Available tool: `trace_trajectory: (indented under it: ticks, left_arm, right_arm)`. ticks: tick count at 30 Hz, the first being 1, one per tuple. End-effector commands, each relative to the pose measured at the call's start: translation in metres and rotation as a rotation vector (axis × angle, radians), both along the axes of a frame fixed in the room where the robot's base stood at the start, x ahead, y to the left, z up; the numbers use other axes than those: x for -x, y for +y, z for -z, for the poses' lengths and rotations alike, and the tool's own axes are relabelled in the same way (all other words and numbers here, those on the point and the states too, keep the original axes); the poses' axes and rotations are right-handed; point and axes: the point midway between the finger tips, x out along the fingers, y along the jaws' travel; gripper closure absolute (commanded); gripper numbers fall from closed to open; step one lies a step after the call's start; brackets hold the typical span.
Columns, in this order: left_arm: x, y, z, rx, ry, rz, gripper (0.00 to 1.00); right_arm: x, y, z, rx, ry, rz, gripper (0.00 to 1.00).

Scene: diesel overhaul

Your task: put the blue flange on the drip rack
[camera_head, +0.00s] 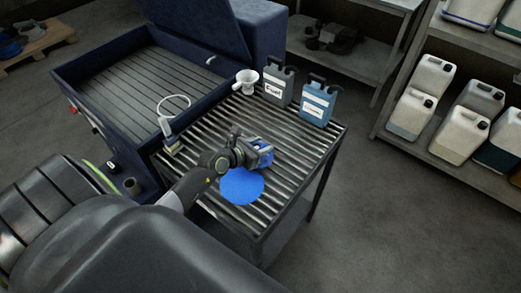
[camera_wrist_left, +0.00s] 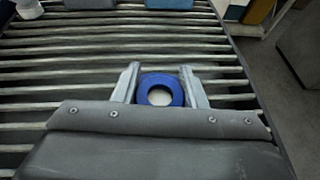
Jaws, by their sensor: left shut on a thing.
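The blue flange (camera_wrist_left: 160,90) is a thick ring with a pale centre. In the left wrist view it sits between the two fingers of my left gripper (camera_wrist_left: 161,88), which is shut on it. In the head view the left gripper (camera_head: 262,153) is over the slatted drip rack (camera_head: 300,148), with blue showing at its jaws. The slats of the rack (camera_wrist_left: 60,70) run behind the flange in the wrist view. I cannot tell whether the flange touches them. My right gripper is not in view.
A flat bright blue disc (camera_head: 242,186) shows on the rack beside the gripper.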

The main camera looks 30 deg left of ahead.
Motion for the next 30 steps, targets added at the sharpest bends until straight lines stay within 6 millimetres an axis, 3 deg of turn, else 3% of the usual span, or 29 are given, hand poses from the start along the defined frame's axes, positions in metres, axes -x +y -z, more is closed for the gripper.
trace_trajectory:
  ticks: [4,16,17,21,30]
  left_arm:
    - [-0.001,0.0,0.018,0.002,-0.004,0.0,1.0]
    - [-0.001,0.0,0.023,0.001,-0.004,0.0,1.0]
    - [0.0,0.0,0.024,0.0,-0.001,0.0,0.59]
    - [0.0,0.0,0.023,0.001,-0.001,0.001,0.41]
    - [0.0,0.0,0.022,0.001,-0.001,0.001,0.4]
  right_arm:
    - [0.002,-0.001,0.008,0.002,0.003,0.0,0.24]
    - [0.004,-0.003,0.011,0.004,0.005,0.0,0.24]
    - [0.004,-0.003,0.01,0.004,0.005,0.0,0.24]
    - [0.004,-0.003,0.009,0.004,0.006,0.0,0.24]
    - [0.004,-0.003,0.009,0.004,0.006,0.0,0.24]
